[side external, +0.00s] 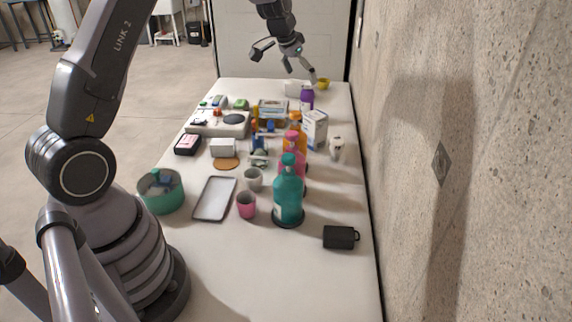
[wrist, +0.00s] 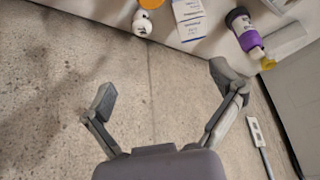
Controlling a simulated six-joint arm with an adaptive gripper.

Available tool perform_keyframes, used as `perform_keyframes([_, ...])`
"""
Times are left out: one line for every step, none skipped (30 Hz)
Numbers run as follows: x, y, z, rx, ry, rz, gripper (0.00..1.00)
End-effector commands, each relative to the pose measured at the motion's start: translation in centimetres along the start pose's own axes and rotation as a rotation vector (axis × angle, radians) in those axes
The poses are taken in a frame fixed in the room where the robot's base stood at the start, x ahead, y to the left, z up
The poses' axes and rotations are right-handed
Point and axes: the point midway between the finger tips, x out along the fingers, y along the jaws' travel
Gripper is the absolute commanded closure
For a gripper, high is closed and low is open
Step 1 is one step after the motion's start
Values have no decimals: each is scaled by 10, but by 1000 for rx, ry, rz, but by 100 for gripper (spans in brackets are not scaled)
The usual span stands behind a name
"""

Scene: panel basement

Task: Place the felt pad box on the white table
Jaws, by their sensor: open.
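The white table (side external: 225,275) is long and crowded with objects, and its edge also shows in the wrist view (wrist: 100,10). A white printed carton (side external: 314,128) stands upright on the table's right half. A white carton with blue print shows at the top of the wrist view (wrist: 189,20). A small dark box with a pink label (side external: 187,144) lies at the left edge. I cannot read which box is the felt pad box. My gripper (side external: 284,68) is open and empty above the table's far end.
A grey tray (side external: 214,198) lies in front. A concrete wall (side external: 480,150) borders the right. The table's near end is clear.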

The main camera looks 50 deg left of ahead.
Motion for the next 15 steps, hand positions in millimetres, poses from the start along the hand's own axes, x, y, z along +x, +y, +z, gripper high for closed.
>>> perform_keyframes([-40, 17, 4, 10, 15, 2, 7])
perform_keyframes([-60, 26, 9, 10, 16, 4, 7])
perform_keyframes([-85, 38, 18, 12, 20, 6, 7])
perform_keyframes([-104, 46, 26, 14, 23, 6, 7])
perform_keyframes([-121, 54, 35, 13, 25, 8, 7])
perform_keyframes([-144, 65, 48, 15, 29, 8, 7])
perform_keyframes([-160, 72, 59, 15, 31, 8, 7])
perform_keyframes([-175, 79, 71, 15, 34, 8, 7])
perform_keyframes([-194, 87, 88, 16, 38, 7, 7])
perform_keyframes([-207, 93, 102, 14, 40, 7, 7])
perform_keyframes([-218, 99, 116, 15, 44, 6, 7])
perform_keyframes([-233, 105, 137, 14, 47, 4, 7])
perform_keyframes([-242, 109, 152, 11, 51, 3, 7])
perform_keyframes([-250, 113, 167, 11, 53, 1, 7])
perform_keyframes([-259, 117, 187, 8, 57, -2, 7])
